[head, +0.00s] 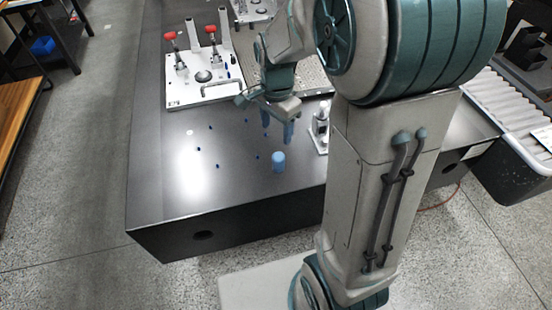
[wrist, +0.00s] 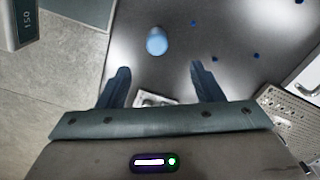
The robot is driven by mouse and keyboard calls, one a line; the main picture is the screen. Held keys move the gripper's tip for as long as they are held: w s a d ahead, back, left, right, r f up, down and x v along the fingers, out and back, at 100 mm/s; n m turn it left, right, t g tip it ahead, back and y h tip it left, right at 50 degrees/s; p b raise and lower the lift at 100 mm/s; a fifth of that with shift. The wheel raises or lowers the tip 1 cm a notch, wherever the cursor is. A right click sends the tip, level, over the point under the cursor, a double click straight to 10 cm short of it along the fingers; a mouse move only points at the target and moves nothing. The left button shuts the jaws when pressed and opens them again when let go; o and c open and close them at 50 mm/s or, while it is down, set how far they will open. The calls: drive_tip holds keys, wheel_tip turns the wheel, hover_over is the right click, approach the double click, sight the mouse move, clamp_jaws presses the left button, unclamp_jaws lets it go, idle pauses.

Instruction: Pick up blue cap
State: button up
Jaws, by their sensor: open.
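The blue cap (head: 278,161) is a small light-blue cylinder standing on the dark table near its front edge. In the wrist view the cap (wrist: 157,41) lies ahead of the fingertips, roughly between their lines. My gripper (head: 277,138) is open and empty above the table, just behind the cap in the head view. Its two dark blue fingers (wrist: 161,68) show apart in the wrist view, and neither touches the cap. Nothing hides the cap in either view.
A white fixture plate with red-handled clamps (head: 203,92) stands at the back left of the table (head: 150,185). A small metal device (head: 320,128) stands right of my gripper. Several small dark blue spots dot the surface. The left front of the table is clear.

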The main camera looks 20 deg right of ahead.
sight(279, 156)
wheel_tip(279, 156, down, 8)
drive_tip(key=shift+f+b, duration=0.1)
drive_tip(key=shift+b, duration=0.4)
drive_tip(key=shift+s+d+f+b, duration=0.1)
drive_tip(key=shift+d+f+b, duration=0.1)
drive_tip(key=shift+f, duration=1.1)
drive_tip(key=shift+d+f+b, duration=0.15)
drive_tip(key=shift+f, duration=1.15)
drive_tip(key=c, duration=1)
